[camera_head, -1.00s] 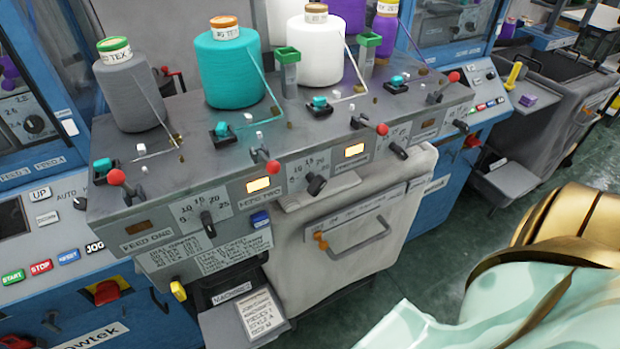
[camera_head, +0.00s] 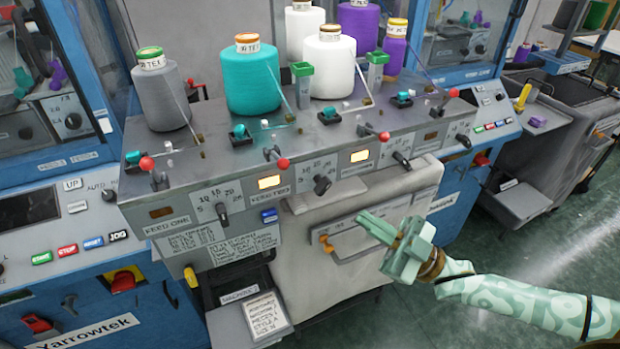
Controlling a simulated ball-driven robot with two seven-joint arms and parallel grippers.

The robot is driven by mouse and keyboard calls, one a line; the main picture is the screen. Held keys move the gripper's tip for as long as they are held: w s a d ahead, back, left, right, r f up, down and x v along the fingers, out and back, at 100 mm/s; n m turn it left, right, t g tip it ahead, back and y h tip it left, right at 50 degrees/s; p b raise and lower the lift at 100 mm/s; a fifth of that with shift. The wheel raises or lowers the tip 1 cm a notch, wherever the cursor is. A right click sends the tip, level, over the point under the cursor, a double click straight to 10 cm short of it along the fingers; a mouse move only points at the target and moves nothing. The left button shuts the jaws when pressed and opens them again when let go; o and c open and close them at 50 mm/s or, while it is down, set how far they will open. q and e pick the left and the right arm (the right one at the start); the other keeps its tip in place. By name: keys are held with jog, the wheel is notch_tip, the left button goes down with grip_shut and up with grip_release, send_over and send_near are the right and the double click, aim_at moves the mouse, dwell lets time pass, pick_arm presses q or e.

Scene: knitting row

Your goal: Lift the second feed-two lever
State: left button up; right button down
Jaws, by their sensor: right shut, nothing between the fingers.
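A row of red-knobbed levers runs along the front edge of the grey feed deck. The lever over the panel marked feed two (camera_head: 282,163) is second from the left, above a lit amber lamp (camera_head: 269,182). The lever at the feed one panel (camera_head: 147,164) is left of it. My right gripper (camera_head: 366,222) is shut and empty, pointing left in front of the grey cabinet, below and right of the feed-two lever and clear of it. The left gripper is not in view.
Yarn cones stand on the deck behind the levers, including a grey cone (camera_head: 161,94), a teal cone (camera_head: 251,79) and a white cone (camera_head: 328,66). A cabinet handle (camera_head: 364,245) sticks out near my right gripper. Open green floor (camera_head: 480,240) lies at right.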

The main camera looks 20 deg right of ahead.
jog(key=shift+a, duration=0.1)
jog(key=p, duration=0.2)
send_near(278, 159)
jog(key=a+r, duration=0.1)
jog(key=w+a+r, duration=0.1)
jog(key=a+r, duration=0.1)
jog(key=shift+w+a, duration=0.15)
jog(key=shift+w, duration=0.25)
notch_tip(278, 159, up, 7)
jog(key=w+m+g+h+p, duration=0.1)
jog(key=m+h+p, duration=0.4)
jog(key=p, duration=1.5)
jog(key=shift+w+m+g, duration=0.3)
jog(key=shift+w+g, duration=0.1)
jog(key=shift+w, duration=0.5)
